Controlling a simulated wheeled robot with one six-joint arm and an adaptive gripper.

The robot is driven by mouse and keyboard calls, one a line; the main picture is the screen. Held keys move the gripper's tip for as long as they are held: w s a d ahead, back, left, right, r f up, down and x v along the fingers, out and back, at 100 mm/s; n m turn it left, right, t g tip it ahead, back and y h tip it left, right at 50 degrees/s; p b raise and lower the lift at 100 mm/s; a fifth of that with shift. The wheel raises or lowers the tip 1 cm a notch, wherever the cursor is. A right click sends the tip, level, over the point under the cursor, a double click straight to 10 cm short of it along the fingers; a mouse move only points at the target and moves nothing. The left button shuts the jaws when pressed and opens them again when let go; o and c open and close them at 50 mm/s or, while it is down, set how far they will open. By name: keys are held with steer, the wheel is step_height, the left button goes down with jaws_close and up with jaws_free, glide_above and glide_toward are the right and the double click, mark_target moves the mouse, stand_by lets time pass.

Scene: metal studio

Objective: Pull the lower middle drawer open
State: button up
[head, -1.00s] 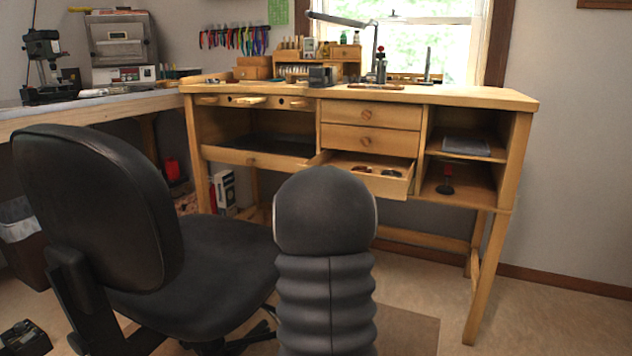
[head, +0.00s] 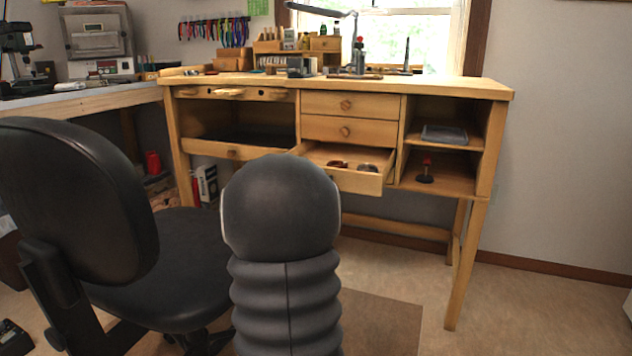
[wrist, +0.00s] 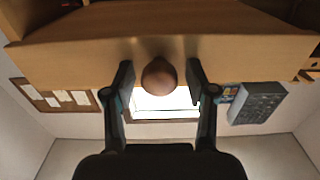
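The lower middle drawer (head: 360,182) of the wooden bench stands open in the head view, with small dark items inside. Its front shows as a wooden panel (wrist: 60,60) across the wrist view, which looks upside down. A round brown knob (wrist: 160,76) sits on that panel. My gripper (wrist: 160,80) has one finger on each side of the knob, with a visible gap on both sides. In the head view my dark arm hides the gripper and part of the drawer front.
Two shut drawers (head: 350,117) are above it. Open shelves (head: 440,165) are to the right. A black office chair (head: 75,220) stands close on the left. The floor (head: 400,268) at front right is clear. Tools crowd the bench top (head: 440,84).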

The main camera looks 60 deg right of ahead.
steer(key=v, duration=1.2)
stand_by(0.6)
